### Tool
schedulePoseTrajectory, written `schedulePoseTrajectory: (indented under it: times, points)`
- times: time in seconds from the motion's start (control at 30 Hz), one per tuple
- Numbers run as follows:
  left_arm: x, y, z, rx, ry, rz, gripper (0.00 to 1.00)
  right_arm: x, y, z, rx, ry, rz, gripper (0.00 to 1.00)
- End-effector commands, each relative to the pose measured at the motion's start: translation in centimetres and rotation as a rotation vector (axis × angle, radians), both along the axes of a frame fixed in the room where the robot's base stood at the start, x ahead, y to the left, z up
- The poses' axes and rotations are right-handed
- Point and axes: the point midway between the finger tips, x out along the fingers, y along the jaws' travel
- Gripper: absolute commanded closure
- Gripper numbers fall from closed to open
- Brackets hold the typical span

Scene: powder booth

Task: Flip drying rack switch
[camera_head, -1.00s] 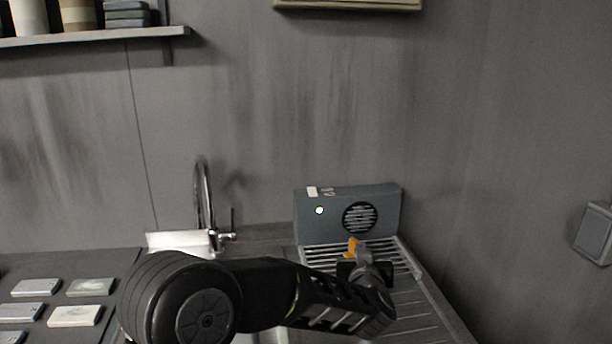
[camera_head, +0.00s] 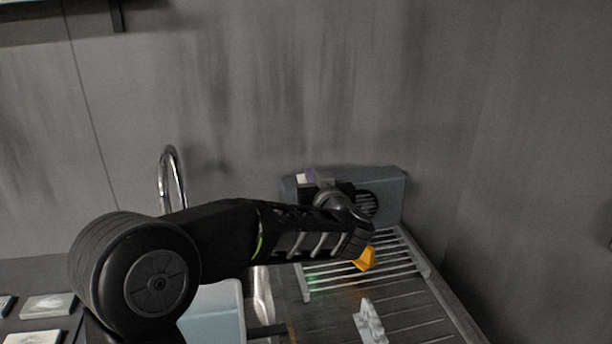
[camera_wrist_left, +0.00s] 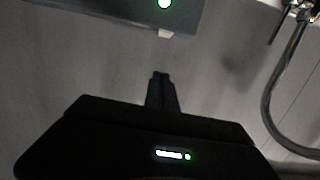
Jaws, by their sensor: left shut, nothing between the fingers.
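The drying rack (camera_head: 399,283) has a grey blower box (camera_head: 390,187) with a round grille at its back. My left gripper (camera_head: 314,177) is at the box's top left edge, its fingers shut and empty. My arm hides much of the box front, including its green light in the head view. In the left wrist view the box (camera_wrist_left: 95,12) is at the top with the green light lit. A small pale tab (camera_wrist_left: 165,33) sticks out from its edge, apart from the shut fingertips (camera_wrist_left: 160,76). I cannot tell whether this tab is the switch. My right gripper is not in view.
A faucet (camera_head: 172,176) stands left of the box, and a pale blue basin (camera_head: 222,306) is below my arm. The wall (camera_head: 480,130) closes in behind and right.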

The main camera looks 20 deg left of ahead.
Motion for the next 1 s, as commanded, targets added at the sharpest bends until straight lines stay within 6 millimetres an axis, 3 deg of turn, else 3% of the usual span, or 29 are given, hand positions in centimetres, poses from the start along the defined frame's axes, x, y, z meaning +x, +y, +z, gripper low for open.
schedulePoseTrajectory:
  times: [0.27, 0.63, 0.8, 1.0]
  points:
    - [2.2, 1.8, -0.3, 0.001, 0.001, 0.003, 1.0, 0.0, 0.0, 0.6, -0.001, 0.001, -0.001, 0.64]
    - [8.0, 6.2, -1.2, 0.001, 0.002, 0.003, 1.0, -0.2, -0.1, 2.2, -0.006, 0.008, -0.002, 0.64]
    - [8.1, 6.1, -4.0, 0.001, 0.003, 0.001, 1.0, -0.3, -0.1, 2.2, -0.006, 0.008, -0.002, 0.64]
    - [8.2, 6.2, -5.1, 0.0, 0.0, 0.0, 1.0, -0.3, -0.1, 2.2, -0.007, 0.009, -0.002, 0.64]
